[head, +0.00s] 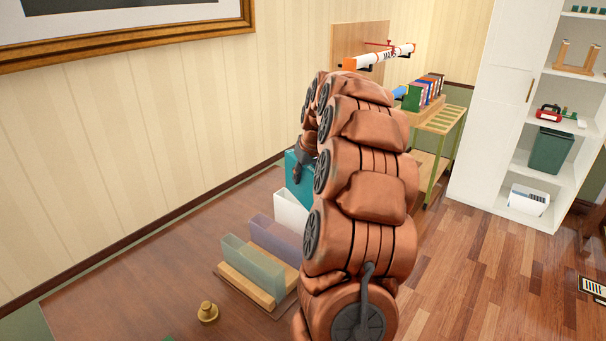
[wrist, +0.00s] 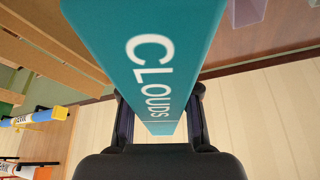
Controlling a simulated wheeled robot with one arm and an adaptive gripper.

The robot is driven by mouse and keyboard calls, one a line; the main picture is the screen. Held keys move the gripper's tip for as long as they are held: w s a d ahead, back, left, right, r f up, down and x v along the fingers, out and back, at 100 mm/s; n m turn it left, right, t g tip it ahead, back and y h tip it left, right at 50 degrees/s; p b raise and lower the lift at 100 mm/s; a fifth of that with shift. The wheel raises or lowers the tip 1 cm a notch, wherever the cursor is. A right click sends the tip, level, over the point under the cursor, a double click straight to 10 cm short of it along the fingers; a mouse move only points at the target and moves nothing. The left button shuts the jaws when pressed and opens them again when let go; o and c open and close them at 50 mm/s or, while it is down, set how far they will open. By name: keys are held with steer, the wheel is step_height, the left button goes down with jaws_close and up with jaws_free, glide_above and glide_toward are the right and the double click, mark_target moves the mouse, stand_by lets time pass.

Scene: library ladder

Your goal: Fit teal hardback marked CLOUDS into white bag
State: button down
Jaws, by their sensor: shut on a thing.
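The teal hardback (wrist: 150,55) fills the middle of the wrist view, with CLOUDS in white letters along its spine. My gripper (wrist: 160,122) is shut on it, one finger on each side. In the head view the teal hardback (head: 296,172) shows upright at the left of my arm, partly hidden by it. The white bag (head: 290,212) stands just below and in front of the book in that view. My arm hides its right part. I cannot tell whether the book's lower end is inside the bag or behind it.
A lavender bag (head: 275,237) and a grey-green bag (head: 252,267) stand in a row with the white bag on a wooden base (head: 240,285). A brass weight (head: 208,313) stands on the dark table. A green-framed stand (head: 440,120) holds several books behind my arm.

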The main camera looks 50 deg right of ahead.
steer(key=shift+f, duration=0.1)
steer(key=c, duration=0.8)
jaws_free()
steer(key=shift+c, duration=0.2)
steer(key=shift+r, duration=0.25)
steer(key=b+v, duration=0.4)
steer(key=v, duration=0.7)
steer(key=shift+s+r, duration=0.25)
steer(key=shift+r, duration=0.1)
